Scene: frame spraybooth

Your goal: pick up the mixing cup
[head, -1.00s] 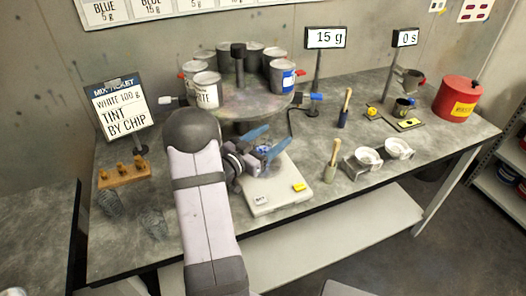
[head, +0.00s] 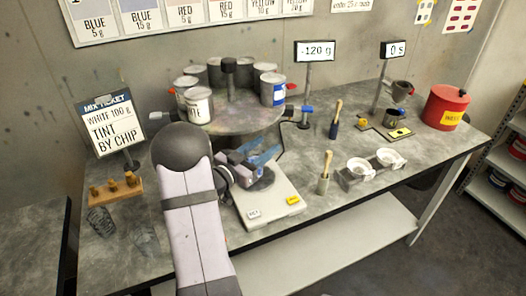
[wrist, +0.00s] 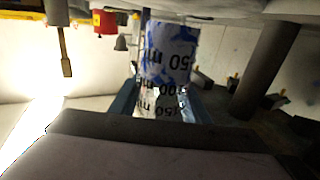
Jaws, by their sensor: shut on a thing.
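The mixing cup (wrist: 170,60) is clear with black volume marks and blue smears. It fills the middle of the wrist view, between the two blue fingers of my gripper (wrist: 164,102), which is shut on it. In the head view my gripper (head: 258,158) is over the back of the white scale (head: 278,198), beside the turntable. The cup is mostly hidden there by the fingers. The scale's dark round pan shows below the fingers, and its display (head: 315,51) reads -120 g.
The turntable (head: 232,115) with paint cans stands close behind my gripper. A red can (head: 446,107) is at the far right. Glass-like cups stand at the left front.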

